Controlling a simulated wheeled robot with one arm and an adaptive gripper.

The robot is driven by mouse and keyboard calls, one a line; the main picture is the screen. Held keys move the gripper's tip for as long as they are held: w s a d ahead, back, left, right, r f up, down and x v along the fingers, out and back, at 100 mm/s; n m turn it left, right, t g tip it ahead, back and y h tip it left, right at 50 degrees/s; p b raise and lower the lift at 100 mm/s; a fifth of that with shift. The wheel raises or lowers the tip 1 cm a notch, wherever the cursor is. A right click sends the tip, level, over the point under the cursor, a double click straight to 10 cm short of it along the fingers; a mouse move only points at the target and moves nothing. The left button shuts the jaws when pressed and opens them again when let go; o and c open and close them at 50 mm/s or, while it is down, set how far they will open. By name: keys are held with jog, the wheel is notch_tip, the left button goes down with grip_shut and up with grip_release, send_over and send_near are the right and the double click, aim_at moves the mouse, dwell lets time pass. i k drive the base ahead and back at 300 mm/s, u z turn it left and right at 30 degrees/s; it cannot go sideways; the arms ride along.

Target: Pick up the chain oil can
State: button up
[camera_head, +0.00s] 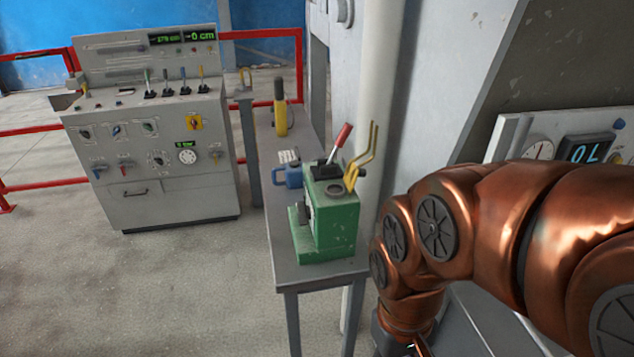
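I cannot tell for sure which item is the chain oil can. A yellow container with a black top (281,117) stands upright towards the far end of a narrow grey table (288,268). My copper-coloured arm comes in from the right and bends down at the bottom. Only a small part of my gripper (416,347) shows at the bottom edge, below and right of the table top, apart from these items. Its fingers are cut off.
The green device has a red-handled lever (340,140) and tall yellow hooks (368,155) sticking up. A grey control console (160,165) stands left. A pale pipe (378,100) and wall rise behind the table's right side. Red rails (40,185) cross the back. Floor left of the table is clear.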

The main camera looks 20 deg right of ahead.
aim_at(293, 169)
jog(key=u, duration=0.7)
jog(key=k, duration=0.95)
jog(key=u, duration=1.2)
jog(key=i, duration=2.1)
jog(key=z, duration=0.8)
jog(key=i, duration=1.85)
jog(key=z, duration=2.05)
jog(key=i, duration=0.95)
jog(key=z, duration=0.8)
